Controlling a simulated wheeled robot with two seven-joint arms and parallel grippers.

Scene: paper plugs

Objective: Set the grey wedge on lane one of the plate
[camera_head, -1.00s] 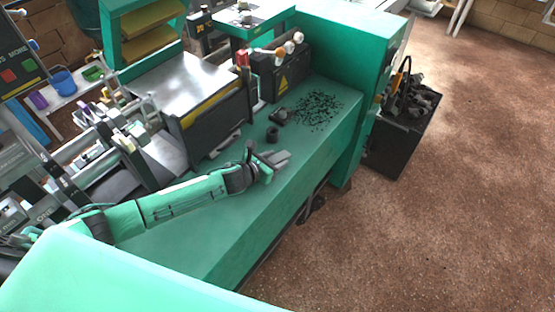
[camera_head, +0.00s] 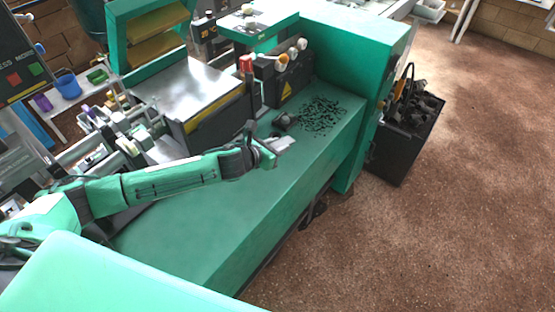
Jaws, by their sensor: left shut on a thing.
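My left gripper (camera_head: 275,148) reaches in from the left over the green bench top and is shut on a light grey piece, which looks like the grey wedge (camera_head: 286,143). The wedge sticks out to the right of the fingers, and its far part is all that shows. A shiny metal plate (camera_head: 190,88) lies on a dark block behind the arm; I cannot make out lanes on it, nor tell if it is the task's plate. My right gripper is not in view.
A small black part (camera_head: 285,121) lies on the green bench (camera_head: 190,235) just behind the gripper. Black scraps (camera_head: 320,115) are scattered to its right. A dark box with a yellow warning sign (camera_head: 290,78) stands behind. The near bench top is clear.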

